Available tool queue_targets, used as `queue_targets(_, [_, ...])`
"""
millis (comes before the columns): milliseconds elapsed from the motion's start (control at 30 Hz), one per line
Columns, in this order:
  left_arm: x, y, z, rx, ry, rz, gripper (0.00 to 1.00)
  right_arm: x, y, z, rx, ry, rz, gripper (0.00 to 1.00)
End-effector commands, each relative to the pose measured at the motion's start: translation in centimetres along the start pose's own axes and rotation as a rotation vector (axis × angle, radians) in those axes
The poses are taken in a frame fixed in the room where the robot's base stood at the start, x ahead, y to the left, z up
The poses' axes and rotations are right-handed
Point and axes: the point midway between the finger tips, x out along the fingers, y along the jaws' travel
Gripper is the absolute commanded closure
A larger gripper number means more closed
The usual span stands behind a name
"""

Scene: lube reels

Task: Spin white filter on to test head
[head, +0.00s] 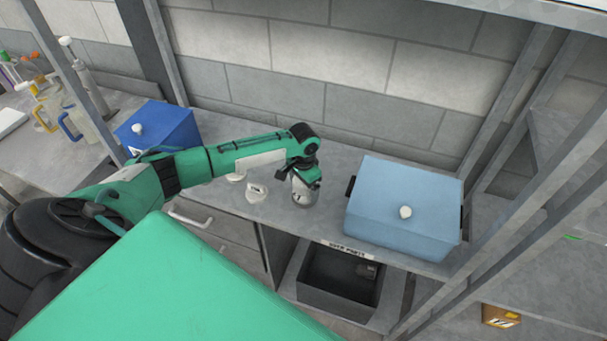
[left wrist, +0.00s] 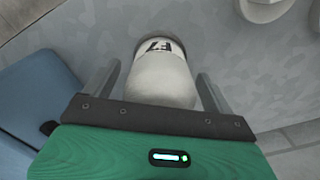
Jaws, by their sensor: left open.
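A white filter (head: 303,193) with dark lettering stands on the grey worktop under my left gripper (head: 304,176) in the head view. In the left wrist view the filter (left wrist: 163,75) is between the two fingers of my left gripper (left wrist: 158,88), and its dark marking faces away from the palm. The fingers are open, with a gap visible on each side. A white piece (head: 257,192) sits just left of the filter. I cannot tell which thing is the test head. My right gripper is not in view.
A light blue lidded box (head: 405,205) stands close right of the filter. A dark blue box (head: 158,128) is at the left. A small white piece (head: 237,176) lies near my forearm. An open grey bin (head: 340,300) is below the worktop. Metal posts rise at the right.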

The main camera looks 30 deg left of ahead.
Motion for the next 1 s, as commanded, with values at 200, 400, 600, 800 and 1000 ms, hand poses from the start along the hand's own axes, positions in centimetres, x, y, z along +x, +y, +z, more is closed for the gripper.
queue_targets(200, [-3.8, -0.1, -0.1, 0.002, 0.006, -0.002, 0.13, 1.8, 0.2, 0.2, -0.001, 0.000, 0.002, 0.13])
queue_targets(400, [-8.5, 0.0, -0.1, 0.002, 0.006, -0.002, 0.13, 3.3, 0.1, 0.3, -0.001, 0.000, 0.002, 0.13])
queue_targets(600, [-11.8, -0.1, -0.1, 0.000, 0.003, -0.002, 0.13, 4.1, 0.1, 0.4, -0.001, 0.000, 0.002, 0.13])
queue_targets(800, [-13.1, 0.0, 0.0, 0.001, 0.001, -0.001, 0.13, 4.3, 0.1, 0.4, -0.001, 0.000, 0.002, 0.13])
queue_targets(1000, [-13.2, 0.0, 0.0, 0.000, 0.001, -0.001, 0.13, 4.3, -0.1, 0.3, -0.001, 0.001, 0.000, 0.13])
